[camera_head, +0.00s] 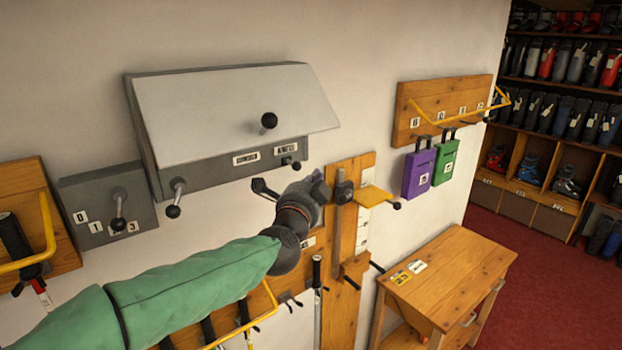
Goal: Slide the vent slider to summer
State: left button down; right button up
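A grey hood-like box (216,168) with a pale sloping lid is mounted on the wall. Two small white labels sit on its front strip, a left label (245,157) and a right label (285,148); their print is too small to read surely. A small dark knob (296,165) sticks out just below the right label and looks like the vent slider. My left gripper (316,186) is below and slightly right of this knob, apart from it in the picture. Its fingers are dark and partly hidden by my wrist, so its opening is unclear. My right gripper is not in view.
A black ball knob (269,121) stands out from the lid. A lever (174,211) hangs at the box's left end, beside a grey switch box (108,207). A wooden post (340,265) with a yellow plate (373,195) is right of my gripper. A wooden bench (450,270) stands lower right.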

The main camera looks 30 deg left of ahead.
aim_at(293, 164)
pick_arm(q)
jog(key=w+a+b, duration=0.2)
jog(key=w+a, duration=0.3)
jog(key=shift+w+a+f, duration=0.2)
jog(key=shift+w, duration=0.2)
jog(key=shift+s, duration=0.1)
dwell(0.3)
